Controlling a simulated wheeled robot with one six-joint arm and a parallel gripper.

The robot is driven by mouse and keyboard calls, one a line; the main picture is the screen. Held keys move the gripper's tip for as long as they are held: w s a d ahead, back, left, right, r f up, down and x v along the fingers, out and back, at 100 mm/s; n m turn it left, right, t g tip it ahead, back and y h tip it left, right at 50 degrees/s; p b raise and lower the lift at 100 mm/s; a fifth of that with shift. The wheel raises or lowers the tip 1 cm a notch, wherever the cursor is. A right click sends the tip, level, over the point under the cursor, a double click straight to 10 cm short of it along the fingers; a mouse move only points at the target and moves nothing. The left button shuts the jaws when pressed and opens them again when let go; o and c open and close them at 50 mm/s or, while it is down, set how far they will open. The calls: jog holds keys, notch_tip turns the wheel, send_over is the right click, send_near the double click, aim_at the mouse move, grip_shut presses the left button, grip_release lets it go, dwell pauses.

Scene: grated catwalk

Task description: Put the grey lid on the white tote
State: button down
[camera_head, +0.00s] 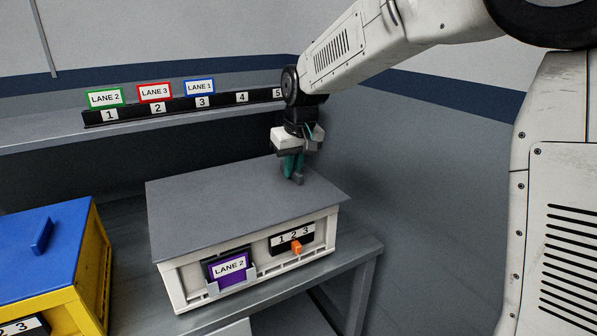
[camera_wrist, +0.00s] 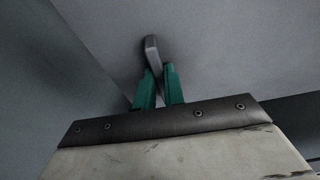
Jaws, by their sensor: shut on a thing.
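The grey lid (camera_head: 225,205) lies over the top of the white tote (camera_head: 190,287), roughly lined up with its front edge. Whether it is fully seated all around cannot be seen, as the back rim is hidden. My gripper (camera_head: 294,167) is above the lid's back right part, pointing down. Its teal fingers are shut on the lid's small grey handle, which shows between the fingertips (camera_wrist: 158,85) in the wrist view. The tote's front carries a purple LANE 2 card, a 1 2 3 strip and an orange marker.
A yellow tote (camera_head: 95,275) with a blue lid (camera_head: 45,255) stands at the left. Behind, a shelf (camera_head: 45,135) carries a black numbered rail with LANE 2, LANE 3 and LANE 1 cards. The bench ends just right of the white tote.

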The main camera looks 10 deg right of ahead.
jog(key=shift+w+a, duration=0.3)
jog(key=shift+w, duration=0.7)
jog(key=shift+w+a, duration=0.3)
jog(key=shift+w, duration=0.65)
jog(key=shift+s, duration=0.1)
jog(key=shift+s+x, duration=0.2)
jog(key=shift+x, duration=0.75)
dwell(2.3)
jog(key=shift+d, duration=0.1)
jog(key=c, duration=1)
grip_release()
jog(key=shift+f, duration=0.15)
jog(key=shift+w+a+v, duration=0.1)
jog(key=shift+w+v, duration=0.15)
jog(key=shift+v, duration=0.9)
jog(key=shift+w+a+v, duration=0.1)
jog(key=shift+w+v, duration=0.15)
jog(key=shift+v, duration=0.9)
jog(key=shift+w+a+v, duration=0.1)
jog(key=shift+w+v, duration=0.2)
jog(key=shift+v, duration=0.85)
